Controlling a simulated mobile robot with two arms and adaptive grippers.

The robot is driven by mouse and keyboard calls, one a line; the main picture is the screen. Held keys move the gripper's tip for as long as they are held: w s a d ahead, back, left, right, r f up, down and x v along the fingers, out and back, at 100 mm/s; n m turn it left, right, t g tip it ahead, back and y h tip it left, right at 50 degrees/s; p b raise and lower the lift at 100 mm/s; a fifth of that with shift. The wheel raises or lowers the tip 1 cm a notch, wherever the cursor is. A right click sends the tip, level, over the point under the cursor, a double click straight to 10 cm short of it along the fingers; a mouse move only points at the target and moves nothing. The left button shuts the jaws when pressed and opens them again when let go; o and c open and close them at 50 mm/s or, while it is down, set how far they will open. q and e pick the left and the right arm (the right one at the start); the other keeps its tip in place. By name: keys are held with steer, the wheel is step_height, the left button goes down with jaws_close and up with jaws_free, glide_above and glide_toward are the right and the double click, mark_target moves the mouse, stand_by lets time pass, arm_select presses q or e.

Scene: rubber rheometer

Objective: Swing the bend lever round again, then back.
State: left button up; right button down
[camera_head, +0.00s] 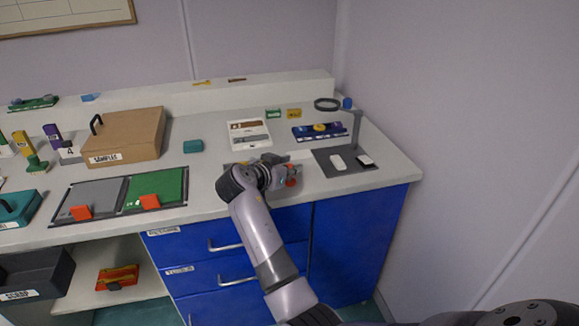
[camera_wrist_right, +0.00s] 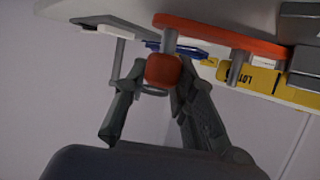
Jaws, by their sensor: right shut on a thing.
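The bend lever shows in the right wrist view as an orange-red bar (camera_wrist_right: 225,38) with a red-orange knob (camera_wrist_right: 163,70) on a grey post at one end. My right gripper (camera_wrist_right: 150,85) is shut on the knob, one finger on each side of it. In the head view the same gripper (camera_head: 288,174) is at the front part of the counter, with a bit of the orange knob (camera_head: 291,182) showing at its fingertips. My right arm and gripper hide most of the lever and its base there. My left gripper is in neither view.
A white card (camera_head: 248,134) lies behind the gripper. To its right a ring-shaped magnifier (camera_head: 327,104) stands on a dark base (camera_head: 329,165). To the left are a green and grey mat (camera_head: 156,190) and a brown box (camera_head: 124,138). A wall closes the right side.

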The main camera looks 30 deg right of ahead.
steer(key=c, duration=1.3)
jaws_free()
steer(key=shift+r, duration=0.1)
step_height(320, 180, up, 10)
steer(key=shift+f, duration=0.1)
steer(key=shift+a+f, duration=0.1)
steer(key=shift+a, duration=0.05)
